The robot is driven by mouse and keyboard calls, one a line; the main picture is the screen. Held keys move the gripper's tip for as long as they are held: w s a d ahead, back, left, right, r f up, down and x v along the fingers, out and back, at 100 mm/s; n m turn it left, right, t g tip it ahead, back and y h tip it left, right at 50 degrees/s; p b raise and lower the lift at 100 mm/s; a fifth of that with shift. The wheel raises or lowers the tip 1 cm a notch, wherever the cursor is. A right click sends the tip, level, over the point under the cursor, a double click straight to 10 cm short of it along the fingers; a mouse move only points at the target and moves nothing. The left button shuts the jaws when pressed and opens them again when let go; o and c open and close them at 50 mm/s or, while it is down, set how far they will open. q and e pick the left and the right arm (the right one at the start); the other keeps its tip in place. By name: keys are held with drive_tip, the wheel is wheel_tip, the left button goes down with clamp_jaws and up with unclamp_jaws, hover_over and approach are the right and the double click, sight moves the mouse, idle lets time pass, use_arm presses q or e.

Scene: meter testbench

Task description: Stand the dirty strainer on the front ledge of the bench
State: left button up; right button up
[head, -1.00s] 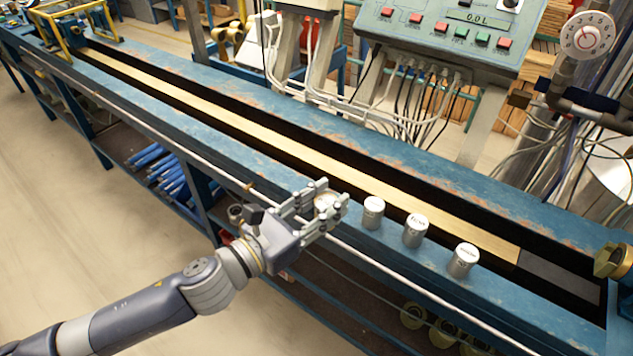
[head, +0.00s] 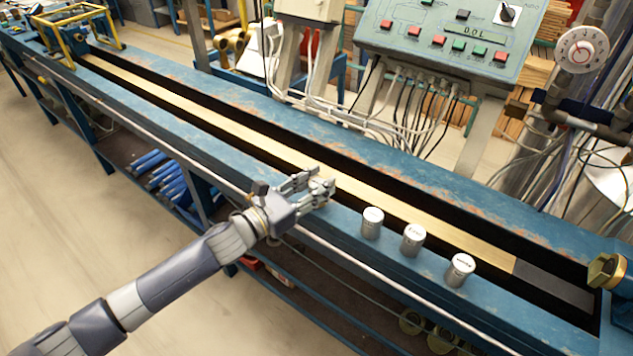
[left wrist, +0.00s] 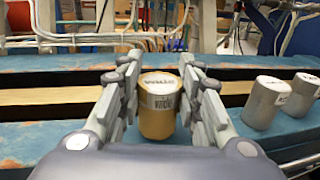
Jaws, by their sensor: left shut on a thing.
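My left gripper (head: 316,190) is over the front ledge (head: 345,229) of the blue bench, left of the standing canisters. In the left wrist view its fingers (left wrist: 160,108) are shut on a small upright canister with a yellowish body (left wrist: 158,124), a pale top and a label too blurred to read. This appears to be the strainer. In the head view the fingers mostly hide it. I cannot tell whether its base touches the ledge. My right gripper is not in view.
Three grey labelled canisters (head: 372,223), (head: 413,240), (head: 461,270) stand in a row on the front ledge to the right. Behind the ledge runs a dark channel with a brass-coloured strip (head: 400,212). A pale rail (head: 350,264) runs along the bench front. The ledge to the left is clear.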

use_arm(q)
drive_tip(key=shift+f, duration=0.2)
drive_tip(key=o, duration=1.1)
